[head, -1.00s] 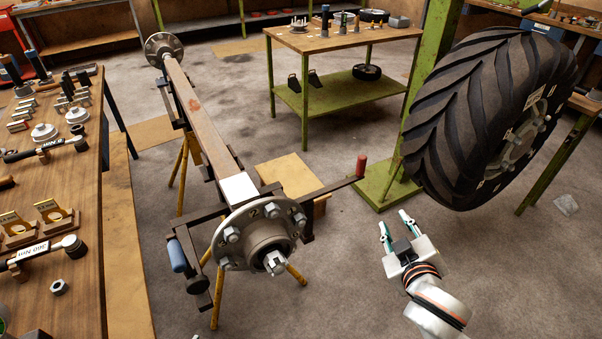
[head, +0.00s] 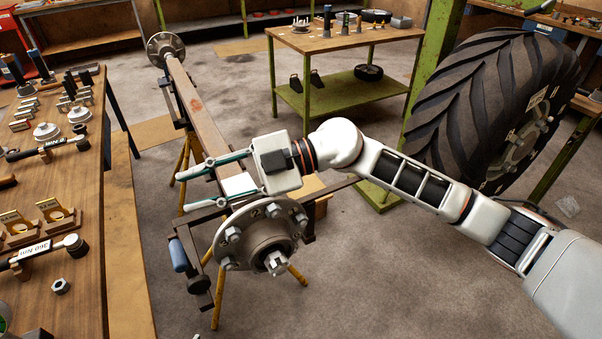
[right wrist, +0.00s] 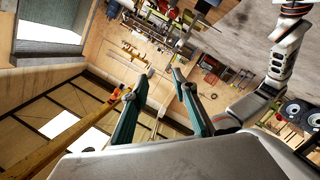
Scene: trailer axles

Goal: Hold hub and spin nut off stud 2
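The hub (head: 258,240) is a round grey flange at the near end of the axle beam (head: 197,115), with several nuts, including one (head: 232,235) at its upper left. Small digits, seemingly 1 and 2, show on its upper face; the stud beside the 2 is hard to single out. My right gripper (head: 183,192) is open and empty, its two fingers pointing left above and behind the hub, over the beam end. The fingers also show apart in the right wrist view (right wrist: 162,82), with nothing between them. My left gripper is not in view.
A large tyred wheel (head: 490,110) stands at the right by a green post. The wooden bench (head: 95,230) at the left carries torque wrenches, sockets and a loose nut (head: 60,286). A green-legged table (head: 345,40) stands behind. Floor right of the hub is clear.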

